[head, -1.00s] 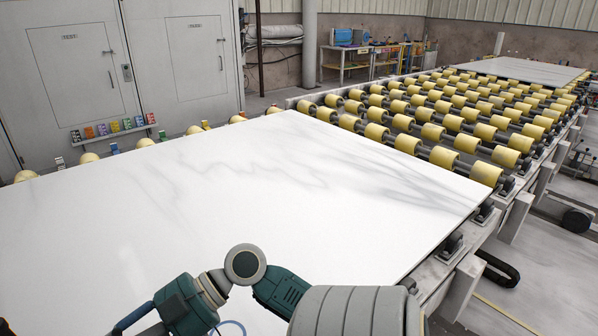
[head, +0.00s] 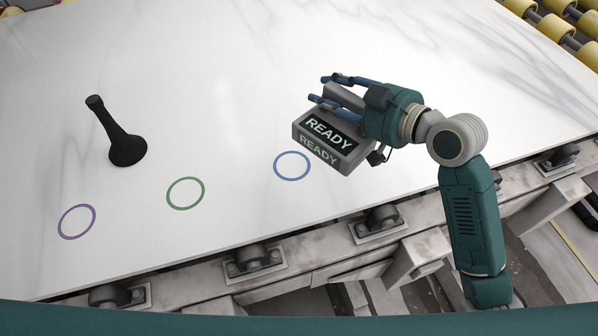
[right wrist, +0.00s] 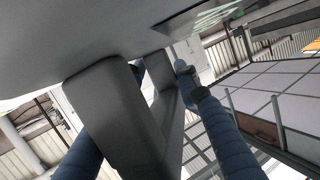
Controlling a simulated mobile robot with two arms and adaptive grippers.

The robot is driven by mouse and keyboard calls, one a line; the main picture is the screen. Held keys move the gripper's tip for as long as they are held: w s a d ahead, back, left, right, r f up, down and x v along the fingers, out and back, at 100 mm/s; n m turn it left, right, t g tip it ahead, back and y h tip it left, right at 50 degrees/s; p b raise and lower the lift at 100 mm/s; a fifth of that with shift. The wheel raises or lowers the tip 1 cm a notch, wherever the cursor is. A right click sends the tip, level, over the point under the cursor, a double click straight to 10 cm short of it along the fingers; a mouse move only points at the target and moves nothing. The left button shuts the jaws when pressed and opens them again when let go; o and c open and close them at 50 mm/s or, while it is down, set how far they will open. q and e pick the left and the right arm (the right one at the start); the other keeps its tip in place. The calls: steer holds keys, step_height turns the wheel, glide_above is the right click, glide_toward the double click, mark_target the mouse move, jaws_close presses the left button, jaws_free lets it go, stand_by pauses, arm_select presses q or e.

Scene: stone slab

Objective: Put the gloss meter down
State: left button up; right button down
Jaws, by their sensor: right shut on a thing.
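The gloss meter (head: 322,141) is a grey box with a handle, and its two faces read "READY". My right gripper (head: 321,89) is shut on its handle, with blue fingers on either side. In the right wrist view the grey handle (right wrist: 108,115) shows between the fingers, with the meter's body along the top. The meter is over the white slab (head: 230,70), just up and right of a blue ring mark (head: 292,166). I cannot tell for sure how high its underside is above the slab. My left gripper is out of view.
A black, flared-base object (head: 124,143) stands on the slab at left. A green ring (head: 185,193) and a purple ring (head: 77,222) are marked near the slab's front edge. Rollers (head: 250,262) and the frame lie beyond that edge. The slab's middle is clear.

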steer(key=w+a+r+m+t+h+b, duration=0.1)
steer(key=w+a+r+h+b, duration=0.1)
steer(key=w+a+r, duration=0.5)
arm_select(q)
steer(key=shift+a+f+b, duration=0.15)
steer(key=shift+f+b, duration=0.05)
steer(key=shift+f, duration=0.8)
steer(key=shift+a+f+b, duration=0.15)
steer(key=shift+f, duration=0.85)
arm_select(e)
steer(key=shift+s+a+f, duration=0.2)
steer(key=shift+a+f, duration=0.05)
steer(key=shift+f, duration=3.35)
steer(key=shift+s+a+f, duration=0.25)
steer(key=shift+f, duration=3.4)
steer(key=shift+s+a+f, duration=0.2)
steer(key=shift+a+f, duration=0.05)
steer(key=shift+f, duration=3.35)
steer(key=shift+f, duration=0.1)
steer(key=c, duration=1.2)
jaws_free()
steer(key=shift+f, duration=0.1)
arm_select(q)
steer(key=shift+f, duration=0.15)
arm_select(e)
steer(key=v, duration=1.2)
steer(key=shift+s+d+f, duration=0.1)
steer(key=shift+d, duration=0.05)
